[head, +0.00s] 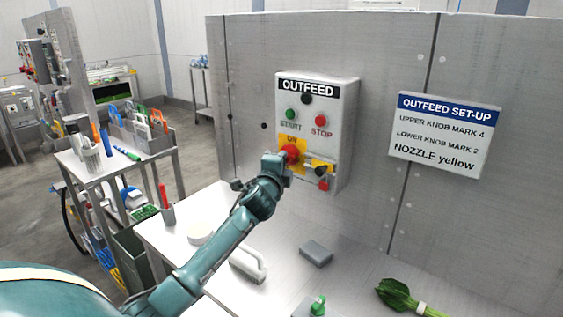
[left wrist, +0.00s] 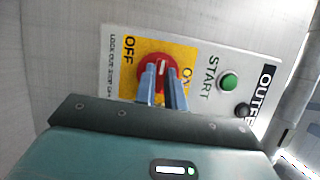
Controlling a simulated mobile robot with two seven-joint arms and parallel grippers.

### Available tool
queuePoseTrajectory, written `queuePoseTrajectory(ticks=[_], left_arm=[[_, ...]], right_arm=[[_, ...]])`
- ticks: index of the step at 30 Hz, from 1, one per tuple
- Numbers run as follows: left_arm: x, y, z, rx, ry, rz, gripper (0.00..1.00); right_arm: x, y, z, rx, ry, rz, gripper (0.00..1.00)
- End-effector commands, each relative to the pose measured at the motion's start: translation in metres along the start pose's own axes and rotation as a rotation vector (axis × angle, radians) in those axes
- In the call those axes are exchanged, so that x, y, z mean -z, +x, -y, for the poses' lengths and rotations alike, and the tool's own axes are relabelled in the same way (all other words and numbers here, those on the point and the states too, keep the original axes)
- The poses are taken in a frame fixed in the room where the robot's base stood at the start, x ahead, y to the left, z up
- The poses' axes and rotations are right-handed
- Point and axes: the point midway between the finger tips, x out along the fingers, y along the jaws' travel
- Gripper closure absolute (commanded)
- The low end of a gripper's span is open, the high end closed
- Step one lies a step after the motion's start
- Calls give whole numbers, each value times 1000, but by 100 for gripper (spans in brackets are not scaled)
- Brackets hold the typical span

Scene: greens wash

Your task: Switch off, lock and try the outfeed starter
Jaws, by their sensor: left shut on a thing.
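The grey outfeed starter box (head: 345,100) hangs on the steel wall, with a green START button (head: 291,114) and a red STOP button (head: 321,120). Its red rotary knob (head: 291,152) sits on a yellow plate marked ON and OFF. My left gripper (left wrist: 163,80) is shut on this knob, one finger on each side. In the left wrist view the knob's white mark points up between OFF, at left, and ON, at right. A yellow-and-black piece (head: 320,165) and a small red piece (head: 323,185) are beside and below the knob. My right gripper is out of view.
A set-up sign (head: 444,135) is right of the box. The steel table (head: 285,275) below holds a grey block (head: 316,253), a white handled tool (head: 247,264) and bundled greens (head: 400,298). A cart (head: 90,165) with tools and a caddy stands left.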

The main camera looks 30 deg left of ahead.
Motion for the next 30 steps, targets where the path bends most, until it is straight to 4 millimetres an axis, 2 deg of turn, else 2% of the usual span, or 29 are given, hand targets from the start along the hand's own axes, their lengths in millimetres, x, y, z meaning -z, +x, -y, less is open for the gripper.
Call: queuePoseTrajectory(ticks=[20,21,28,30], left_arm=[[-1,0,0,-25,-56,2,100],[-1,0,0,-24,-56,2,86],[0,0,0,-23,-54,1,67],[0,0,0,-23,-54,1,67]], right_arm=[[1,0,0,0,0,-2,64],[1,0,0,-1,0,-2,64],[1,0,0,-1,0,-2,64],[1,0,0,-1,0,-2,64]])
